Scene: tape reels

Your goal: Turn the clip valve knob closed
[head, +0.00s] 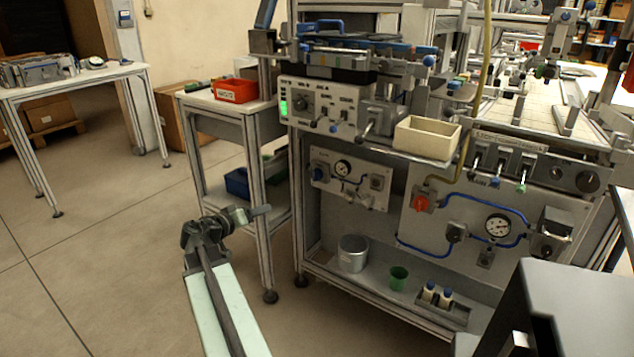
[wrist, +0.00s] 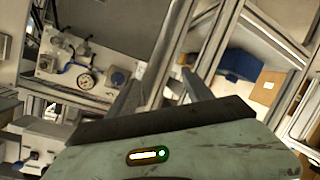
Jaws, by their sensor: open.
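Two pale valve panels are on the lower front of the workstation. The right panel (head: 425,232) carries a red knob (head: 420,204), a larger gauge (head: 497,226) and several dark knobs. I cannot tell which knob is the clip valve knob. My gripper (head: 250,213) is open and empty, left of the panels and apart from them.
A side table with a red bin (head: 235,90) stands behind my gripper, a blue bin (head: 237,183) on its lower shelf. A metal cup (head: 352,253), a green cup (head: 398,278) and small bottles stand below the panels. A cream tray (head: 427,137) juts out above. Floor at left is clear.

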